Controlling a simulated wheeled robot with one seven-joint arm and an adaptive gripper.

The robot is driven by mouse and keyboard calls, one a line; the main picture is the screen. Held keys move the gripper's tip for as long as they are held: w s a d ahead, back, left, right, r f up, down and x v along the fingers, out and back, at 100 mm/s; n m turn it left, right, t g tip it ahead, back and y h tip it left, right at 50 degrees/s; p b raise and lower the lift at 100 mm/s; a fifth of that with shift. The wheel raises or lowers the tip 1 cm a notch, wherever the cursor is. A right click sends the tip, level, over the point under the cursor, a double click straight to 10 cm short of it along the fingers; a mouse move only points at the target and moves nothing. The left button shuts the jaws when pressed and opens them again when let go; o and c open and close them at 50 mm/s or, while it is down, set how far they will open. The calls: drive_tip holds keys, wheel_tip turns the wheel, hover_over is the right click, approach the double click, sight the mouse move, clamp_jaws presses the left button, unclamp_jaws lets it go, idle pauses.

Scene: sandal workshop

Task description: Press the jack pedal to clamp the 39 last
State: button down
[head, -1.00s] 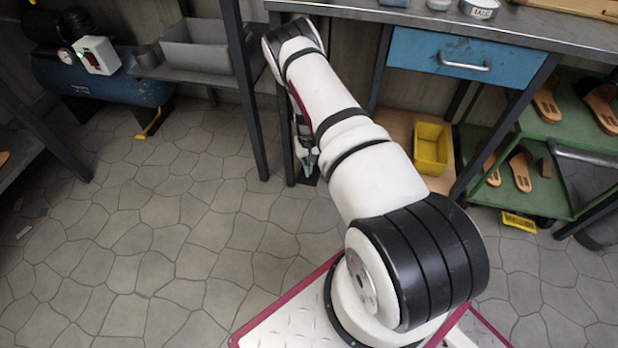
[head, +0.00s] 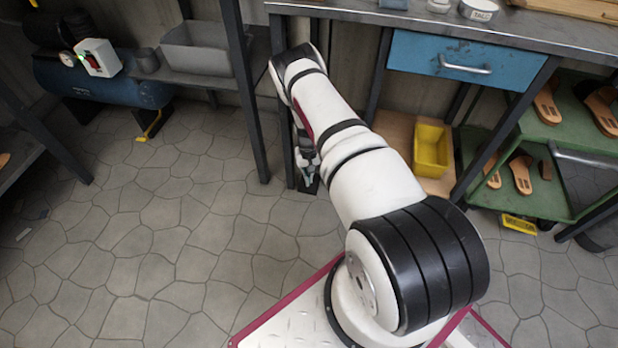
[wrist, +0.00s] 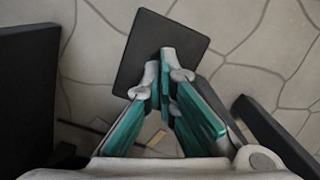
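A dark square plate (wrist: 150,35), which looks like the jack pedal, lies low near the floor in the wrist view. In the head view a small part of a dark plate (head: 309,187) shows at the foot of the bench. My gripper (wrist: 160,68) has teal-padded fingers with tips close together, seemingly shut and empty. The tips overlap the plate's lower part in the wrist view; I cannot tell whether they touch it. In the head view my gripper (head: 309,172) points down beside the bench leg, partly hidden by my arm. The 39 last and its clamp are not in view.
The steel bench (head: 430,17) with a blue drawer (head: 465,68) overhangs my arm. Dark legs (head: 250,110) stand close left of my gripper. A yellow bin (head: 431,150) and a green sandal rack (head: 535,125) are to the right.

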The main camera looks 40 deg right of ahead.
drive_tip(key=shift+w+d+r, duration=0.25)
drive_tip(key=shift+w+d, duration=0.15)
drive_tip(key=shift+w, duration=0.3)
drive_tip(key=shift+w+d+r, duration=0.2)
drive_tip(key=shift+w+d, duration=0.2)
drive_tip(key=shift+w, duration=0.25)
wheel_tip(320, 180, up, 12)
drive_tip(key=w, duration=0.1)
drive_tip(key=shift+d, duration=0.25)
